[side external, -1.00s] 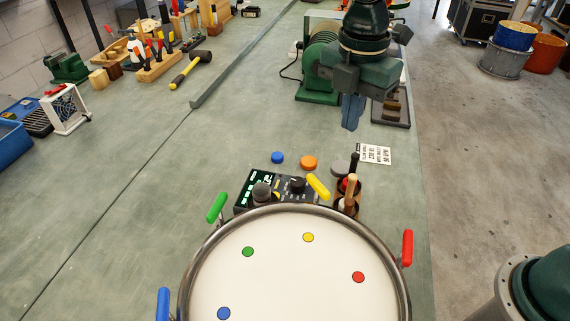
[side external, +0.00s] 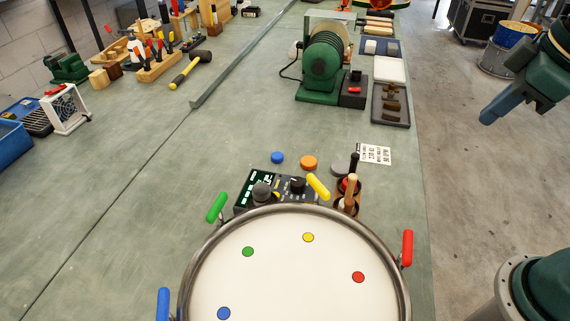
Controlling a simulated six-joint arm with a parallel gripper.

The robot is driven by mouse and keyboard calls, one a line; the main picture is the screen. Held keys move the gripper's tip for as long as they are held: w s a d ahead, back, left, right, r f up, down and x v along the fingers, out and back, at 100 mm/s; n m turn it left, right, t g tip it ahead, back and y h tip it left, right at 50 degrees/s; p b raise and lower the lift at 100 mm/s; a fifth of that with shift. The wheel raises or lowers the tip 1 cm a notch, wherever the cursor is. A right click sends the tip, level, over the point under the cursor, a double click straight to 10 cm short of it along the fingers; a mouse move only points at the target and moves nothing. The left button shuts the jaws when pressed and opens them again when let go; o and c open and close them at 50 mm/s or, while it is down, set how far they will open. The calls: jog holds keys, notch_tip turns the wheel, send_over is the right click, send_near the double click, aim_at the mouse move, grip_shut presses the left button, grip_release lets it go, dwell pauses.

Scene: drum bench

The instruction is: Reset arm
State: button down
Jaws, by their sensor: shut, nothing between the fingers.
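My gripper (side external: 490,117) is at the upper right of the side external view, out past the bench's right edge and above the concrete floor. Its blue fingers are together, with nothing between them, and point down and to the left. It touches nothing. Part of my arm is cut off by the right picture edge.
A white drum (side external: 290,285) with coloured dots and handles fills the bottom middle. Behind it stand a black control box (side external: 275,190) and a holder with wooden-handled sticks (side external: 349,195). A green grinder (side external: 325,65) stands further back. The bench's left middle is clear.

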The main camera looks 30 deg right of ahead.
jog(key=s+m, duration=0.1)
jog(key=s+d+f+m, duration=0.1)
jog(key=s+m, duration=0.1)
jog(key=s+d+f+m+t, duration=0.1)
jog(key=s+m, duration=0.1)
jog(key=shift+d, duration=0.1)
dwell(1.0)
